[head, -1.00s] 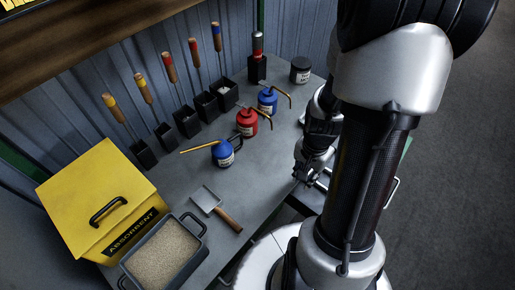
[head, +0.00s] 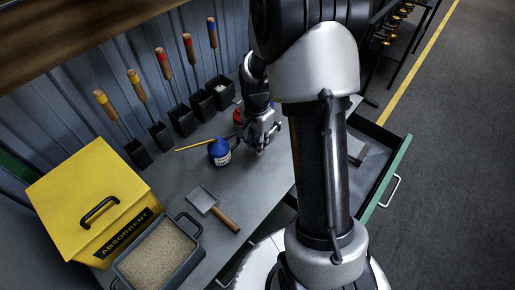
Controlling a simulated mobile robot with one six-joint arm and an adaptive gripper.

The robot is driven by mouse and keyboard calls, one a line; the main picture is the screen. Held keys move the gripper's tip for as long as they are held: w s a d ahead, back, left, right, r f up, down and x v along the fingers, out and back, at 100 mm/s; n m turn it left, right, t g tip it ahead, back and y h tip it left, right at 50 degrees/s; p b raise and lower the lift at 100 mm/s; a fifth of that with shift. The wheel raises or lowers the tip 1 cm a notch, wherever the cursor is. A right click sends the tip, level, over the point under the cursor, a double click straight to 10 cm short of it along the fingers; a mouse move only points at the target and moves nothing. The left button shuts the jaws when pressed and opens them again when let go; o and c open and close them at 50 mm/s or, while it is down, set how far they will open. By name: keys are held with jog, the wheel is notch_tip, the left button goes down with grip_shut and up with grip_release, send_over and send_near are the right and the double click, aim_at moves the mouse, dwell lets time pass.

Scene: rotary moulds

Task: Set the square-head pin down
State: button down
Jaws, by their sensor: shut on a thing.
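My gripper (head: 262,148) is over the grey bench top (head: 238,188), right of the blue oil can (head: 219,152). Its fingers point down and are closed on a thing. That thing, the square-head pin by the task's name, is too small and too covered by the fingers to make out. I cannot tell whether it touches the bench.
The red can (head: 238,116) is partly hidden behind my gripper. A green-fronted drawer (head: 391,172) stands open at right. Bench between scoop and gripper is clear.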

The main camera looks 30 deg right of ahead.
jog(key=shift+s+f+b, duration=0.1)
jog(key=shift+f+b, duration=0.3)
jog(key=shift+f, duration=1.1)
jog(key=shift+f, duration=0.15)
jog(key=c, duration=1.4)
grip_release()
jog(key=shift+o, duration=0.2)
notch_tip(320, 180, up, 12)
jog(key=p, duration=0.3)
jog(key=s+a+r+n+t, duration=0.1)
jog(key=s+a+r+n, duration=0.25)
jog(key=r, duration=0.35)
jog(key=s+a+r+n+t, duration=0.1)
jog(key=s+a+r+n, duration=0.25)
jog(key=s+r, duration=0.2)
jog(key=s+a+r+n+t, duration=0.2)
jog(key=s+a+r+n, duration=0.2)
jog(key=s+n, duration=0.3)
jog(key=s+a, duration=0.1)
jog(key=s, duration=0.2)
jog(key=shift+s+a+t, duration=0.2)
jog(key=shift+s+t, duration=0.1)
jog(key=shift+s, duration=0.1)
